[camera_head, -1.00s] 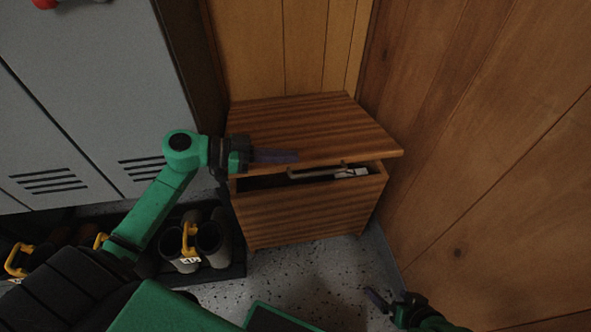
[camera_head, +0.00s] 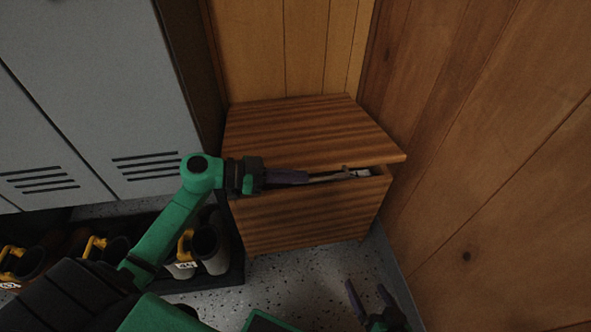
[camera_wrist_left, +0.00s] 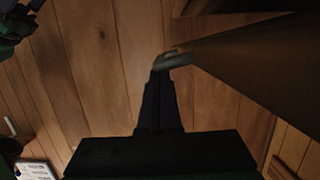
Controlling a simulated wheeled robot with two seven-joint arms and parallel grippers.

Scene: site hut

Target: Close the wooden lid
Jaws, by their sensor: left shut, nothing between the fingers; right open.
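The striped wooden lid (camera_head: 300,130) sits on a wooden box (camera_head: 310,218) in the corner. It is tilted slightly up, with a narrow dark gap along the front and right. The fingers hide part of the gap. My right gripper (camera_head: 368,290) is open and empty, low in front of the box.
Grey lockers (camera_head: 90,100) stand at the left. Boots (camera_head: 208,245) with yellow loops stand on a dark tray left of the box. A wood-panelled wall (camera_head: 490,150) closes off the right side. Speckled floor (camera_head: 310,285) is clear in front of the box.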

